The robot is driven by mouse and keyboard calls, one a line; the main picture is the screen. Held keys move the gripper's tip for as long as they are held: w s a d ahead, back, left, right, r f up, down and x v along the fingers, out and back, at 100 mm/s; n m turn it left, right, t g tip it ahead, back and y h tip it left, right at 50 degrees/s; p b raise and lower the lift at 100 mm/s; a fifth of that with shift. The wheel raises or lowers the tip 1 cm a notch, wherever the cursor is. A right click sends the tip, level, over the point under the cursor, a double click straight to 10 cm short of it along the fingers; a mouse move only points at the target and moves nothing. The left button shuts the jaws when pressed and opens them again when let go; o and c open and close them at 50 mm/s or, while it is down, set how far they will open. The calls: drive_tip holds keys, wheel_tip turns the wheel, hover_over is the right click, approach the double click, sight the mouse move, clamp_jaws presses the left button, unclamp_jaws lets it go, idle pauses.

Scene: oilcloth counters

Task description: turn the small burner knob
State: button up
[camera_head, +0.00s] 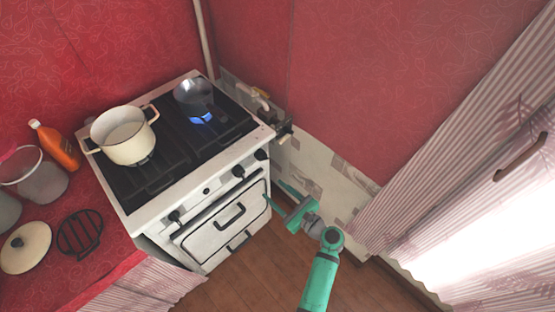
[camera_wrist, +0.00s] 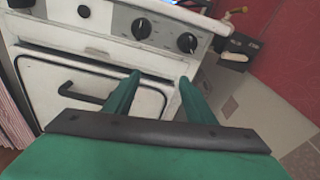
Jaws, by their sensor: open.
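The white stove (camera_head: 222,172) has a row of dark knobs along its front panel. The two right-hand knobs are the near-right knob (camera_head: 239,171) and the rightmost knob (camera_head: 261,154). In the wrist view these are a knob (camera_wrist: 141,28) and the rightmost knob (camera_wrist: 187,42), both with pale marks. I cannot tell which is the small burner's knob. My gripper (camera_head: 275,192) is open and empty in front of the stove's right side. In the wrist view my gripper's fingertips (camera_wrist: 160,76) sit below these two knobs, apart from them.
A cream pot (camera_head: 123,135) stands on the left of the hob. The oven door handle (camera_wrist: 80,94) sticks out. A curtain (camera_head: 440,150) hangs right. Floor in front is clear.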

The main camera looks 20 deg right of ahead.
drive_tip(key=m+t, duration=0.1)
approach(262, 156)
drive_tip(key=w+a+f, duration=0.1)
drive_tip(key=w+f, duration=0.1)
drive_tip(key=w, duration=0.5)
drive_tip(key=shift+w+a+y, duration=0.25)
drive_tip(key=shift+a+y, duration=0.05)
drive_tip(key=shift+a, duration=0.1)
drive_tip(key=shift+f, duration=0.1)
